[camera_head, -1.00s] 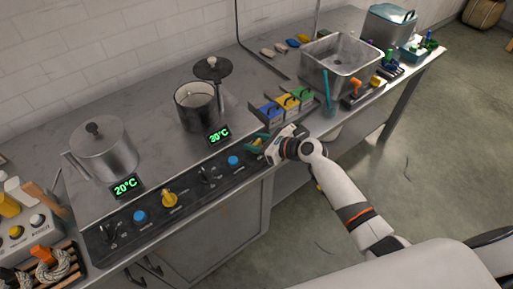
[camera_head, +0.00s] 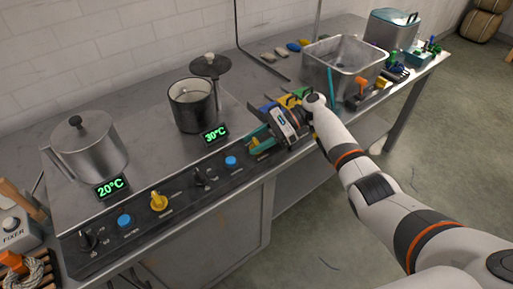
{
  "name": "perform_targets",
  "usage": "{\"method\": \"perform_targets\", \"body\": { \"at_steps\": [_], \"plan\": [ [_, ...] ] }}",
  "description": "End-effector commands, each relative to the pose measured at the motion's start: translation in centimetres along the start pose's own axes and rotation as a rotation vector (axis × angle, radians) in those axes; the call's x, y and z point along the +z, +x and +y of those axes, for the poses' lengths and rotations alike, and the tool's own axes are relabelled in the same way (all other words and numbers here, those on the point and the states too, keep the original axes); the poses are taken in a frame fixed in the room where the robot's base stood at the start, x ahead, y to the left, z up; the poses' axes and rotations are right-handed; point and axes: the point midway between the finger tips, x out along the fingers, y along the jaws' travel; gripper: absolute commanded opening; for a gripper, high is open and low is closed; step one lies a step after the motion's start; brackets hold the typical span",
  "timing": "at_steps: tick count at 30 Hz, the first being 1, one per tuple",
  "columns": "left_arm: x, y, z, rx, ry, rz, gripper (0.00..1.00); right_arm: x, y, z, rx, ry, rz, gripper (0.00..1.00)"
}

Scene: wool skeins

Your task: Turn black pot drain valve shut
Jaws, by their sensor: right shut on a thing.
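The black pot (camera_head: 191,106) stands on the counter behind a green 30°C display (camera_head: 215,134). On the sloped control panel (camera_head: 180,205) in front, a yellow valve handle (camera_head: 263,146) shows at the right end, mostly hidden by my right gripper (camera_head: 262,140). The gripper's teal fingers are shut around this handle. The handle's exact angle cannot be told. My left gripper is not in view.
A steel pot (camera_head: 89,148) stands at the left with a 20°C display (camera_head: 112,187). Its yellow valve (camera_head: 159,201), blue buttons (camera_head: 231,161) and black knobs line the panel. Colored bins (camera_head: 286,101) and a metal sink (camera_head: 343,66) are close to my right arm.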

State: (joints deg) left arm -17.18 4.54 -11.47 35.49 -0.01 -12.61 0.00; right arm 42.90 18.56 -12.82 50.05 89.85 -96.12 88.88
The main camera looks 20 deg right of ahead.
Motion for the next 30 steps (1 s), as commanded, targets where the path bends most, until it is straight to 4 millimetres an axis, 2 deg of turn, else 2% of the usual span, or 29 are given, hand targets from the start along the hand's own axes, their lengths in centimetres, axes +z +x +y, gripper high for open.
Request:
{"method": "perform_targets", "body": {
  "at_steps": [1, 3, 12, 30],
  "plan": [
    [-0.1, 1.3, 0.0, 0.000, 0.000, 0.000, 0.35, 0.5, 0.2, 0.1, -0.035, -0.016, 0.000, 0.17],
    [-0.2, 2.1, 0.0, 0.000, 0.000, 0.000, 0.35, 0.5, 0.2, 0.1, -0.083, -0.036, 0.000, 0.17],
    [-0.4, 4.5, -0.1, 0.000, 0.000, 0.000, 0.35, 0.3, 0.2, 0.0, -0.228, -0.094, -0.002, 0.17],
    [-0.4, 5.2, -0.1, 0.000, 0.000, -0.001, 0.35, 0.2, 0.1, -0.1, -0.283, -0.113, -0.003, 0.17]
  ]
}}
